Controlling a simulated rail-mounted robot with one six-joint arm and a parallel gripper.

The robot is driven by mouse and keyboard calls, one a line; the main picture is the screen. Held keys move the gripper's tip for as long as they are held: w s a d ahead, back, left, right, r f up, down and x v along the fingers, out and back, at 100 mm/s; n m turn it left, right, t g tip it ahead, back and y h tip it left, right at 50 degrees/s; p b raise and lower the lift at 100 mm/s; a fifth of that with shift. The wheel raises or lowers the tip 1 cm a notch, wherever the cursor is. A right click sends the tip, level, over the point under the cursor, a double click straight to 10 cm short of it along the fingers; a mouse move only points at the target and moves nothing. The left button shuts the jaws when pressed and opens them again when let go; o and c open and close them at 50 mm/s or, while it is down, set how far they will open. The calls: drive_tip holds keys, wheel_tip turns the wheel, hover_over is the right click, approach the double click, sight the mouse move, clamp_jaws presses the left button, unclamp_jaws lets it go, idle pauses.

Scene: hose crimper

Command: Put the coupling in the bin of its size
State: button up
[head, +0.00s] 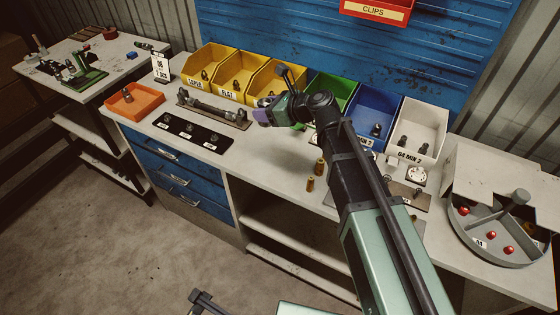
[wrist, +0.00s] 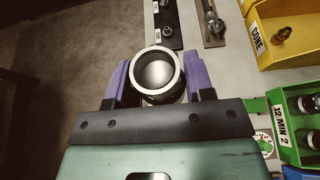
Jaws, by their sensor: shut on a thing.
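A steel coupling (wrist: 156,73) shows as a thick ring with a dark bore in the wrist view. My gripper (wrist: 159,78) is shut on it, with a purple finger on each side. In the head view my gripper (head: 264,114) is above the bench in front of the yellow bins; the coupling cannot be made out there. Three yellow bins (head: 187,78), a green bin (head: 344,85), a blue bin (head: 390,105) and a white bin (head: 430,128) stand along the back. The green bin (wrist: 283,118) reads "12 MIN 2" in the wrist view. Several bins hold fittings.
An orange tray (head: 134,102), a black labelled strip (head: 192,133) and a long rack (head: 215,110) lie on the left. Brass fittings (head: 320,166) stand near the front edge. A round tray (head: 510,257) with red knobs is at right. The front-middle bench is mostly clear.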

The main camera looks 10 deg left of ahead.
wheel_tip(320, 180, down, 20)
drive_tip(key=b, duration=1.8)
drive_tip(key=shift+r, duration=0.25)
drive_tip(key=shift+d+r, duration=0.1)
drive_tip(key=shift+r, duration=0.25)
drive_tip(key=shift+f, duration=0.3)
drive_tip(key=o, duration=1.1)
drive_tip(key=shift+r, duration=0.1)
drive_tip(key=shift+r+p, duration=0.35)
drive_tip(key=shift+p, duration=0.1)
drive_tip(key=p+v, duration=0.4)
drive_tip(key=v, duration=0.7)
drive_tip(key=shift+s+d, duration=0.1)
drive_tip(key=shift+d, duration=0.4)
